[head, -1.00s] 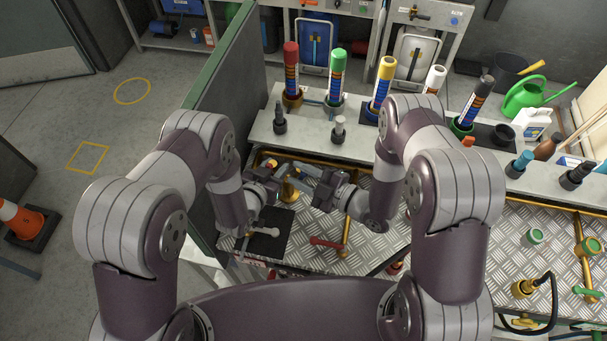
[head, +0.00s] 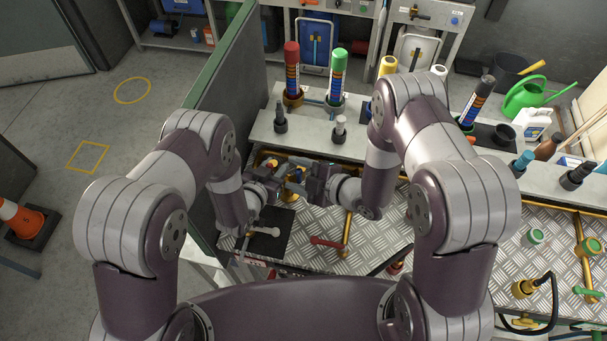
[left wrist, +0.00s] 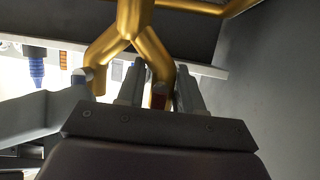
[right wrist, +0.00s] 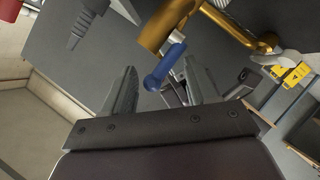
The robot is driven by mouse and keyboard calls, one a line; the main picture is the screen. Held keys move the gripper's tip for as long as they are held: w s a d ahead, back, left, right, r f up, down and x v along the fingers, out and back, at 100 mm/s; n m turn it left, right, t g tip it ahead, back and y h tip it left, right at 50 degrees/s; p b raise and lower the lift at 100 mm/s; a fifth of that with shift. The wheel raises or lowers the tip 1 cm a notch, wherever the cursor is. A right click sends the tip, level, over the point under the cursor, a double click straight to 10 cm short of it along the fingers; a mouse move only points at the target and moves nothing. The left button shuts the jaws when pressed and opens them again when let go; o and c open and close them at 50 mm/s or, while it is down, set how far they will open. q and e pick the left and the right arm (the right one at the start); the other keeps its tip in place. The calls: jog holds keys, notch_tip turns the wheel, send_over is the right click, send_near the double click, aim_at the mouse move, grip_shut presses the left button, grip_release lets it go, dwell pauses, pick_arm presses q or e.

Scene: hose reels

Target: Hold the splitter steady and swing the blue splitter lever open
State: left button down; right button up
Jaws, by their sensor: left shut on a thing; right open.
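The gold Y-shaped splitter (left wrist: 131,30) hangs above my left gripper (left wrist: 160,75) in the left wrist view. My left gripper, also in the head view (head: 281,183), is shut on one splitter branch; a dark red part shows between its fingers. The blue splitter lever (right wrist: 165,68) stands out from the gold body (right wrist: 165,25) in the right wrist view. My right gripper (right wrist: 166,78) is open, with the lever between its fingertips, apparently untouched. In the head view my right gripper (head: 306,181) faces the left one, and the arms hide most of the splitter.
A red-handled lever (head: 327,242) and a black mat (head: 266,236) are on the tread-plate bench (head: 375,240) nearby. A shelf (head: 310,138) with colored bottles runs behind. A green-edged partition (head: 215,85) stands close on the left.

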pick_arm(q)
jog(key=shift+s+a+f, duration=0.1)
jog(key=shift+s+f, duration=0.1)
jog(key=shift+f, duration=0.05)
pick_arm(e)
jog(key=v, duration=1.2)
jog(key=shift+f, duration=0.1)
pick_arm(q)
jog(key=c, duration=0.9)
grip_release()
jog(key=shift+o, duration=1.2)
jog(key=shift+w, duration=0.3)
pick_arm(e)
jog(key=v, duration=1.2)
pick_arm(q)
jog(key=shift+r, duration=0.1)
